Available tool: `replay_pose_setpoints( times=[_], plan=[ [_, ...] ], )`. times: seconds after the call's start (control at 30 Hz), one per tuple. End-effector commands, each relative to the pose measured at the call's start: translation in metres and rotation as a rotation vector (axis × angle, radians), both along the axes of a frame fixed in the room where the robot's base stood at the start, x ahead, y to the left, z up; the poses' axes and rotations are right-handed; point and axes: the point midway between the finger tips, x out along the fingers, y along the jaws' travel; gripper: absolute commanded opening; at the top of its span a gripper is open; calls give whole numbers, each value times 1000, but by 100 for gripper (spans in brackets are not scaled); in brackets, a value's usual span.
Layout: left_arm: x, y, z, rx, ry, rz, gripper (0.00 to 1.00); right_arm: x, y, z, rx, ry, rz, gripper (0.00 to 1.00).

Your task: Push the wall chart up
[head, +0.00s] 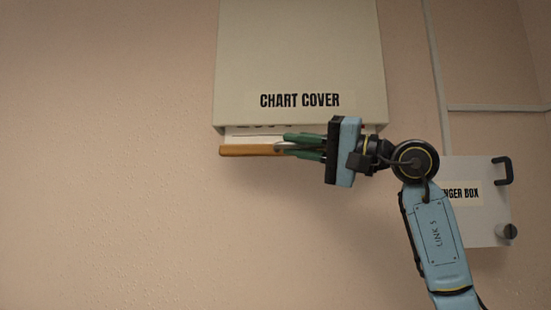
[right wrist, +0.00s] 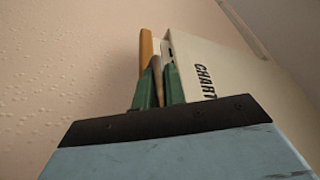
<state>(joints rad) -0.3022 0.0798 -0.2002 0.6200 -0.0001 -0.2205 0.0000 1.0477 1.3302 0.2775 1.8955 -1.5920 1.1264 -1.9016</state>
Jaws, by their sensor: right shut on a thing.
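The wall chart shows as a thin white strip (head: 255,133) with dark print below the chart cover. A wooden bar (head: 245,150) runs along its lower edge. The chart cover (head: 300,55) is a pale box on the wall that hides the rest of the chart. My right gripper (head: 288,145) has green fingers shut on the wooden bar just under the cover. In the right wrist view the fingers close around the bar (right wrist: 146,50) beside the cover (right wrist: 215,65). The fingers hide the bar's right part. My left gripper is not in view.
A pale ringer box (head: 475,225) with a black handle and a knob is on the wall at the right, partly behind my right arm. Pale conduit (head: 436,70) runs along the wall above it. The wall at the left is bare.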

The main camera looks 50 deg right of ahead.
Motion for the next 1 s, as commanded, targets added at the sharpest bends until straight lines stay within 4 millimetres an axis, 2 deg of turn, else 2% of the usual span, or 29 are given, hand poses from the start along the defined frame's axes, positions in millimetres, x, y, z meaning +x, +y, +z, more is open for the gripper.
replay_pose_setpoints(
  times=[0.37,0.4,0.47,0.77,0.87,1.0],
  plan=[
    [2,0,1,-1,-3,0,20,-3,-3,5,2,-6,-7,0],
    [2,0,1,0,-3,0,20,-3,-2,5,1,-6,-7,14],
    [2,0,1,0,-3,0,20,-3,-2,5,1,-5,-7,22],
    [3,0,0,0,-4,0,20,-3,-2,3,0,-3,-7,22],
    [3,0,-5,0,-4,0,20,-9,-5,1,0,-4,-9,22],
    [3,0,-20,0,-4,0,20,-29,-11,-6,-1,-5,-10,22]
  ],
)
